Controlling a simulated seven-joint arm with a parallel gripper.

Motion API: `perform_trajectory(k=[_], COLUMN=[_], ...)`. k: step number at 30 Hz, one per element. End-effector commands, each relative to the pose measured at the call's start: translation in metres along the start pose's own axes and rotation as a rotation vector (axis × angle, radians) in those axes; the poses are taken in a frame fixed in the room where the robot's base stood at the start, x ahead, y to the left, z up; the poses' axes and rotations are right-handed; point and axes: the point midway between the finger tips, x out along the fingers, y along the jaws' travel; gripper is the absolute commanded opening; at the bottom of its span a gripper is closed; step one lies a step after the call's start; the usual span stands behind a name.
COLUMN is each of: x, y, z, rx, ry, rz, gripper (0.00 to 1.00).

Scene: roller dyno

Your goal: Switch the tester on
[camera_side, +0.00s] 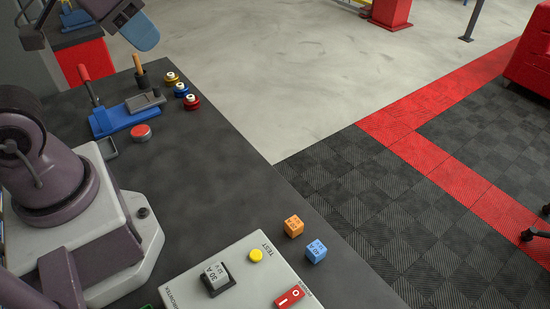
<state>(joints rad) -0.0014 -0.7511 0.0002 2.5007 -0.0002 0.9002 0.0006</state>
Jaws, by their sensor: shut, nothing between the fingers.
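The tester (190,280) is a light grey box at the bottom of the side view, partly cut off by the lower edge. It carries a black-and-white block marked 30 A (217,278), a yellow button (256,255) beside the word TEST, and a red rocker switch (290,297) with white marks near its right end. I cannot tell which side of the rocker is pressed. My gripper (143,36), with blue at its end, is at the top left, high and far from the tester. It is shut and empty.
An orange cube (293,226) and a blue cube (316,251) sit just right of the tester. A blue clamp-like fixture (115,119), a red button (141,132) and several coloured round pieces (181,90) stand at the bench's far end. The dark bench (225,175) between is clear.

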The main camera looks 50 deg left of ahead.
Motion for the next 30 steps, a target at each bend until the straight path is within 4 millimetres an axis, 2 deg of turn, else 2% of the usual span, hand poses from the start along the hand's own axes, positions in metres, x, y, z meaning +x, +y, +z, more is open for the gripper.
perform_trajectory(k=[5,8,14,23,30], x=[0.002,0.011,0.043,0.103,0.144], y=[0.002,0.006,0.037,0.121,0.207], z=[0.000,0.002,-0.001,0.000,0.024], rx=[0.007,0.029,0.170,0.619,1.040], ry=[-0.009,-0.054,-0.204,-0.359,-0.380], rz=[0.004,0.007,0.022,0.166,0.408], gripper=[0.00,0.00,0.00,0.00,0.00])
